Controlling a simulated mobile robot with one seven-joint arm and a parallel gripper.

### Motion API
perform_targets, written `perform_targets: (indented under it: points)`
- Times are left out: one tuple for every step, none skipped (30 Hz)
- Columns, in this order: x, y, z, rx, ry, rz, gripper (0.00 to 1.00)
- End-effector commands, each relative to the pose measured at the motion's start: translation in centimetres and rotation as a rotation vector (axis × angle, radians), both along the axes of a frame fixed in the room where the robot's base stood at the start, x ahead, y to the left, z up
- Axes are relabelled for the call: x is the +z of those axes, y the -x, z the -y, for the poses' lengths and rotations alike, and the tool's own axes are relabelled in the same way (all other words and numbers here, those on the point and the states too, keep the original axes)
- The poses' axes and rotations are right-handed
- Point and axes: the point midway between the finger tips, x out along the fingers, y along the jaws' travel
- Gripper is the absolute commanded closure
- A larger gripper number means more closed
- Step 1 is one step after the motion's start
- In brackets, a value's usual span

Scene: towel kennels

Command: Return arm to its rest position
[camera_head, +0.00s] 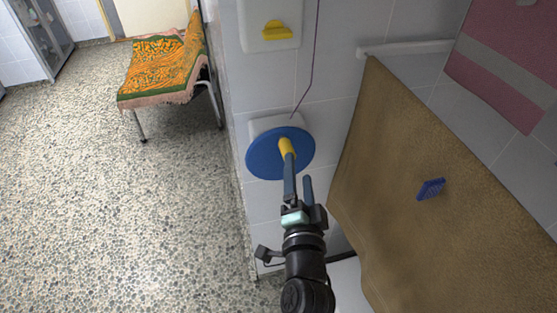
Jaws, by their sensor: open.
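My gripper (298,173) is open, with its two blue-grey fingers apart and nothing seen between them. It points up the picture towards a blue disc (262,158) with a yellow knob (287,149) at its centre. The disc sits in front of a white wall fitting (275,122). The left fingertip overlaps the lower end of the yellow knob in the picture; I cannot tell whether they touch. My black arm reaches in from the bottom edge.
A brown towel (420,240) hangs from a white rail (400,48) at the right, with a small blue object (431,189) against it. Above the disc is a white box with a yellow handle (276,30). A chair with an orange-green cloth (160,70) stands left. The speckled floor (120,220) is open.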

Motion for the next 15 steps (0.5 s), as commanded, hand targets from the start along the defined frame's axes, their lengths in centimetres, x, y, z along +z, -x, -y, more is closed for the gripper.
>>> perform_targets:
  points:
    - [-0.2,0.53,0.19,-0.001,0.0,0.0,0.2]
    - [-0.15,0.74,0.24,0.0,0.0,0.0,0.2]
    - [-0.12,0.92,0.29,0.0,0.0,0.0,0.2]
    - [-0.08,1.03,0.31,0.0,0.0,0.0,0.2]
    - [-0.05,1.11,0.33,0.001,0.0,0.0,0.2]
    - [-0.01,1.16,0.34,0.001,0.0,0.0,0.2]
    - [0.0,1.17,0.34,0.001,0.0,0.0,0.2]
    - [0.02,1.17,0.34,0.001,0.0,0.0,0.2]
    - [0.03,1.16,0.34,0.001,0.0,0.0,0.2]
    - [0.03,1.15,0.34,0.001,0.0,0.0,0.2]
    - [0.03,1.15,0.34,0.001,0.0,0.0,0.2]
    - [0.02,1.14,0.33,0.001,0.0,0.0,0.2]
    - [0.02,1.14,0.33,0.001,0.0,0.0,0.2]
    - [0.02,1.13,0.33,0.001,0.0,0.0,0.2]
    - [0.02,1.13,0.33,0.001,0.0,0.0,0.2]
